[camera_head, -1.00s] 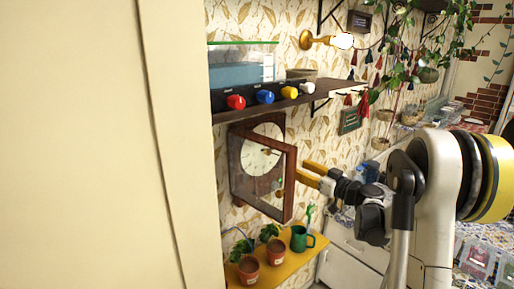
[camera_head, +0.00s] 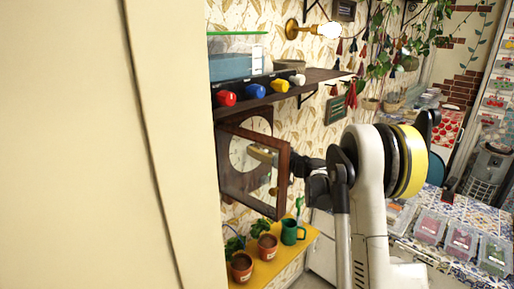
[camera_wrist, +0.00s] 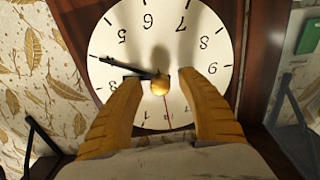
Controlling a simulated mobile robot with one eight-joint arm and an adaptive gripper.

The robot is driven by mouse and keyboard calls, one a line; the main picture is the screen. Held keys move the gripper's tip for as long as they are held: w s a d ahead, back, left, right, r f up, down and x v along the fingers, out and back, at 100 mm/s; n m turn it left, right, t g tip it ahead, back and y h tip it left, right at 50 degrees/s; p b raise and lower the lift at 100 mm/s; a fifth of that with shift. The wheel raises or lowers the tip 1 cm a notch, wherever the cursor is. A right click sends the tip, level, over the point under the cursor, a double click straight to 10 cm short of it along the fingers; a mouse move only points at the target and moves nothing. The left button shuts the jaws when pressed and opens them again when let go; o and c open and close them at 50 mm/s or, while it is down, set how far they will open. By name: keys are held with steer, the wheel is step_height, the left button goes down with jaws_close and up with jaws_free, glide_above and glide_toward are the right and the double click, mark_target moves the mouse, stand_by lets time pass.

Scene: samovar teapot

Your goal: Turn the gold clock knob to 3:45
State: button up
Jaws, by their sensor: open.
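The gold clock knob (camera_wrist: 160,88) sits at the centre of the white clock face (camera_wrist: 150,40) in the wrist view. My gripper (camera_wrist: 159,78) is open, with one yellow finger on each side of the knob and gaps between them. A long black hand points left and slightly up in this view, where the numerals appear turned over. A short dark hand lies partly behind the left fingertip, and a thin red hand points down. In the head view my gripper (camera_head: 264,155) reaches the clock behind its open glass door (camera_head: 284,178), which hides much of the face.
A dark shelf (camera_head: 318,84) with red, blue, yellow and white knobs is above the clock. A pale panel (camera_head: 80,150) fills the left side.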

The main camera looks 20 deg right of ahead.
steer(key=shift+w+a, duration=0.15)
steer(key=shift+w, duration=0.15)
steer(key=shift+c, duration=0.4)
jaws_close()
steer(key=shift+f+m+b, duration=0.1)
steer(key=shift+m+b, duration=0.2)
